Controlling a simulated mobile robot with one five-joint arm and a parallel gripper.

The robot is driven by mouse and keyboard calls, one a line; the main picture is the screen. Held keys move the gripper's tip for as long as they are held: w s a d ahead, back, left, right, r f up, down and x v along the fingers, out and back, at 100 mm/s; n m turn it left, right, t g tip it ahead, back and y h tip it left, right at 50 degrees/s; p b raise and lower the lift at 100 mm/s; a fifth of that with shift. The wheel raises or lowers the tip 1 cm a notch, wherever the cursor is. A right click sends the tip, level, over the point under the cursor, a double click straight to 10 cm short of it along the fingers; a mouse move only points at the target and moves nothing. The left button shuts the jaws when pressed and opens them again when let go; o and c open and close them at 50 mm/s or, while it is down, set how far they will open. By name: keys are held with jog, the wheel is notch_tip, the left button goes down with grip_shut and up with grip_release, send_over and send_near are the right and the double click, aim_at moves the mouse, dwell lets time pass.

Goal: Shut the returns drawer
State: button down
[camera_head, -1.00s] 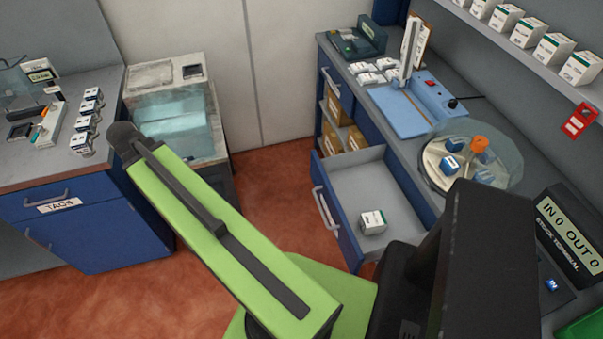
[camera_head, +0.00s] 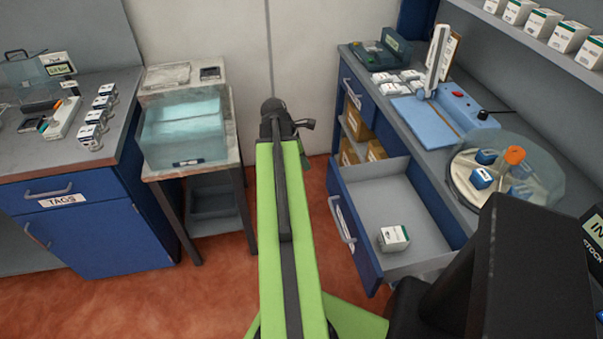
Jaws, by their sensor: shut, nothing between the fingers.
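The returns drawer (camera_head: 357,223) is pulled out of the blue cabinet on the right, its grey inside showing. Its blue front has a pale bar handle (camera_head: 341,220) and faces left; no label on it can be read. A small white box (camera_head: 394,239) lies inside near the front. My green arm reaches forward, left of the drawer. My gripper (camera_head: 304,125) shows only as small dark parts at the arm's far end, shut and empty. It is up and left of the drawer front and appears apart from it; its fingertips are not clear.
The counter above the drawer holds a blue press (camera_head: 444,113) and a clear-covered round carousel (camera_head: 500,175). A glass-topped cabinet (camera_head: 186,128) stands left of my arm. A blue TAGS drawer (camera_head: 95,189) is further left. Red floor lies between.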

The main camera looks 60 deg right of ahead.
jog(key=s+d+f+b, duration=0.3)
jog(key=s+f, duration=0.1)
jog(key=f, duration=0.1)
jog(key=shift+s+d, duration=0.35)
jog(key=shift+d, duration=0.05)
